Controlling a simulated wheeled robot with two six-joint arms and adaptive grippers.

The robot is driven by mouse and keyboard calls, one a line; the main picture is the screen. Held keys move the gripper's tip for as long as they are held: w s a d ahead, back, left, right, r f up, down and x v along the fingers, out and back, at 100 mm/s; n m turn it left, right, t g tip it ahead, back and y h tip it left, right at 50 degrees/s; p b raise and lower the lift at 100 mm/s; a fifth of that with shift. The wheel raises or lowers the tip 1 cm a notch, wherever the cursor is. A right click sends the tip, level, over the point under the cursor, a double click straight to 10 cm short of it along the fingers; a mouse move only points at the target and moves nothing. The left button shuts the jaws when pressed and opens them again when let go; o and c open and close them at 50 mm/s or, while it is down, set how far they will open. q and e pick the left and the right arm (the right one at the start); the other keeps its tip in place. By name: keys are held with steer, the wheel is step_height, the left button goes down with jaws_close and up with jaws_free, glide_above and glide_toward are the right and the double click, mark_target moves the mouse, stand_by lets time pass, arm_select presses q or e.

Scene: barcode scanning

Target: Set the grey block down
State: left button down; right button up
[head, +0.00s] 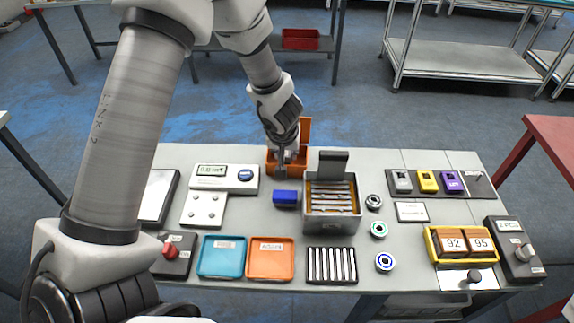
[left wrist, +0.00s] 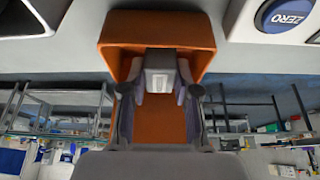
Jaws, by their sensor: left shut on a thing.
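My left gripper (head: 283,168) reaches down at the orange open box (head: 305,132) at the back middle of the table. In the left wrist view, the gripper (left wrist: 160,85) is shut on the grey block (left wrist: 160,60), with a finger on each side. The orange box (left wrist: 115,32) shows around and behind the block there. I cannot tell whether the block touches the box floor. In the head view the block is largely hidden by the gripper. My right gripper is in neither view.
A blue block (head: 286,198) lies just in front of the orange box. A grey slotted bin (head: 332,226) stands to its right, and a display unit with a ZERO button (head: 226,178) to its left. Teal (head: 222,257) and orange trays (head: 271,259) lie at the front.

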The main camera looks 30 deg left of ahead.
mark_target(287, 160)
arm_select(q)
steer(key=x, duration=0.1)
steer(key=b+x, duration=0.1)
steer(key=x, duration=0.1)
steer(key=shift+d+f+b, duration=0.25)
steer(key=shift+f+b, duration=0.05)
steer(key=shift+f, duration=0.15)
steer(key=shift+s+r, duration=0.1)
steer(key=shift+r, duration=0.1)
steer(key=shift+s+r, duration=0.15)
steer(key=shift+s, duration=0.1)
steer(key=shift+f, duration=0.2)
steer(key=c, duration=0.8)
jaws_free()
steer(key=shift+w+f, duration=0.1)
steer(key=shift+w, duration=0.1)
steer(key=shift+c, duration=0.2)
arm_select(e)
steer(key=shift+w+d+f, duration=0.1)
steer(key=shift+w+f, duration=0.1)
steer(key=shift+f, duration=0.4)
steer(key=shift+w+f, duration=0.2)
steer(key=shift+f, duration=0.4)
arm_select(q)
steer(key=shift+s, duration=0.1)
